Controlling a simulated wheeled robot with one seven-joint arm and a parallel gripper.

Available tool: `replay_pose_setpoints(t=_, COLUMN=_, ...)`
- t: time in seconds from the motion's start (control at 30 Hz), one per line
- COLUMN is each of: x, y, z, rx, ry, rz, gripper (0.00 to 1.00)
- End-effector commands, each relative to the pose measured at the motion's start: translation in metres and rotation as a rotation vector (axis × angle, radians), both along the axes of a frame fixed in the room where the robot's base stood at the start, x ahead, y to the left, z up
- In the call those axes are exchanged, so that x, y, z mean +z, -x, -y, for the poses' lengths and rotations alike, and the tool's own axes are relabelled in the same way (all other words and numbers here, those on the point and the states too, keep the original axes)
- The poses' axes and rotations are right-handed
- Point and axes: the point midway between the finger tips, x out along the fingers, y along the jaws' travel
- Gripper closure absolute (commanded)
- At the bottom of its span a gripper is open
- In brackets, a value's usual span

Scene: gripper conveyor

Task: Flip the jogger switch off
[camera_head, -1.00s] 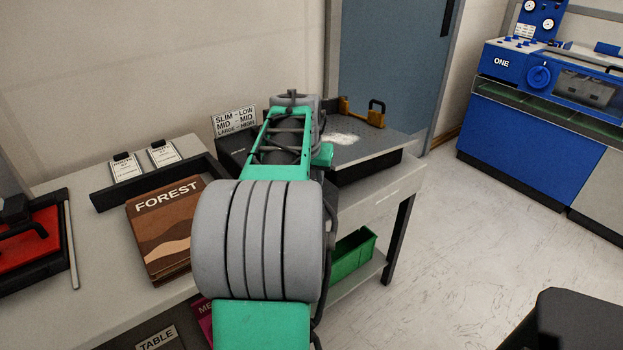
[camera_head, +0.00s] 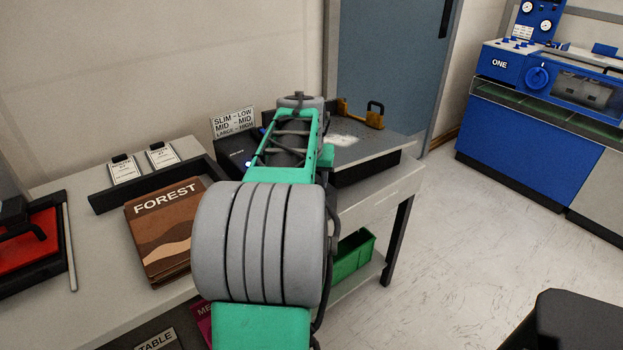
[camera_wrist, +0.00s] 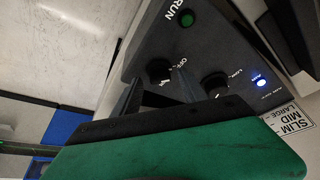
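The jogger's dark control panel (camera_wrist: 205,50) fills the upper right of the wrist view. It has a black knob (camera_wrist: 160,71) marked OFF, a second black knob (camera_wrist: 215,84) beside it, and a dark green RUN lamp or button (camera_wrist: 187,18). A small blue light (camera_wrist: 261,82) glows on it. In the head view the panel (camera_head: 232,152) shows partly behind my arm. In the wrist view my gripper (camera_wrist: 158,92) has its dark fingers apart, just below the OFF knob. Contact with the knob cannot be told. In the head view my arm hides the fingers.
A sign (camera_head: 234,122) stands behind the panel. A brown FOREST book stack (camera_head: 165,230) lies on the table (camera_head: 95,265), left of my arm. A tray with an orange clamp (camera_head: 360,115) is at the right. A blue machine (camera_head: 530,130) stands across clear floor.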

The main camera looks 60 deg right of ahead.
Motion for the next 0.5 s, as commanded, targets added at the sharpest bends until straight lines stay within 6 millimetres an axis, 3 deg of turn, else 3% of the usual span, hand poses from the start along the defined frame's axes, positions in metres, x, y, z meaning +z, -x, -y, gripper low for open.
replay_pose_setpoints(t=0.27, x=0.005, y=0.000, z=-0.001, rx=0.000, ry=0.002, rz=0.001, gripper=0.49)
replay_pose_setpoints(t=0.5, x=0.047, y=0.006, z=-0.017, rx=0.000, ry=0.004, rz=0.001, gripper=0.49)
